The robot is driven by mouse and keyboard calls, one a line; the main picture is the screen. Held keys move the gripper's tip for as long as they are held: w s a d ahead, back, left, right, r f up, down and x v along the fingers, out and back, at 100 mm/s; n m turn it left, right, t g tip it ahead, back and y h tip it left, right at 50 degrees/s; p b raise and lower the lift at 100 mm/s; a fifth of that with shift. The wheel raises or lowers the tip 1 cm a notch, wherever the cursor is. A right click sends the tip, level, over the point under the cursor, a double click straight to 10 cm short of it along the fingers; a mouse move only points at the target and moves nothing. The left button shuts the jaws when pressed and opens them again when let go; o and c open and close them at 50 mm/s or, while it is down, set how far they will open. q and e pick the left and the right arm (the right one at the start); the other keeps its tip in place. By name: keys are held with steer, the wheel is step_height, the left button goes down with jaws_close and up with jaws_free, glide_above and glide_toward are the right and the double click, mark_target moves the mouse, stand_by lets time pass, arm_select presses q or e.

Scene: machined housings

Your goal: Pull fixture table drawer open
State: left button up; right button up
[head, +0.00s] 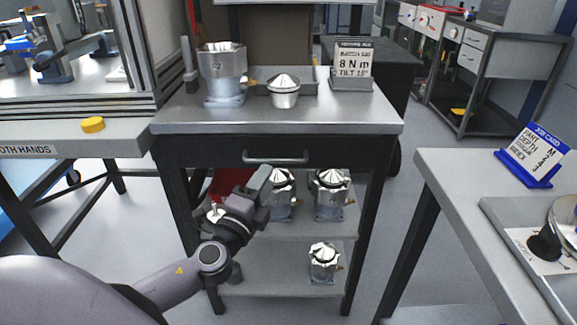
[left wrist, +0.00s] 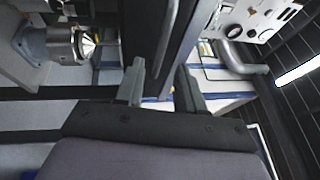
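The fixture table (head: 310,122) stands in the middle of the head view, with a dark drawer (head: 335,153) under its metal top. The drawer looks closed. Its grey bar handle (head: 275,161) runs across the middle of the front. My left gripper (head: 265,183) is just below the handle in the head view; whether it touches it I cannot tell. In the left wrist view my left gripper (left wrist: 160,90) has its two fingers apart, with a dark upright part of the table (left wrist: 155,35) showing beyond them. My right gripper is not in view.
Metal housings (head: 330,195) stand on the shelves below the drawer, and a red thing (head: 228,184) is partly hidden behind my left gripper. On top are a large housing (head: 223,75), a smaller one (head: 284,92) and a sign (head: 353,62). Benches flank the table; floor shows between.

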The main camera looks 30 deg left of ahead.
mark_target(276, 162)
arm_select(q)
steer(key=shift+w+a+r, duration=0.1)
steer(key=shift+w+r, duration=0.1)
steer(key=shift+w, duration=0.3)
steer(key=shift+p+x, duration=0.4)
steer(key=shift+x, duration=2.6)
steer(key=shift+f, duration=0.1)
jaws_close()
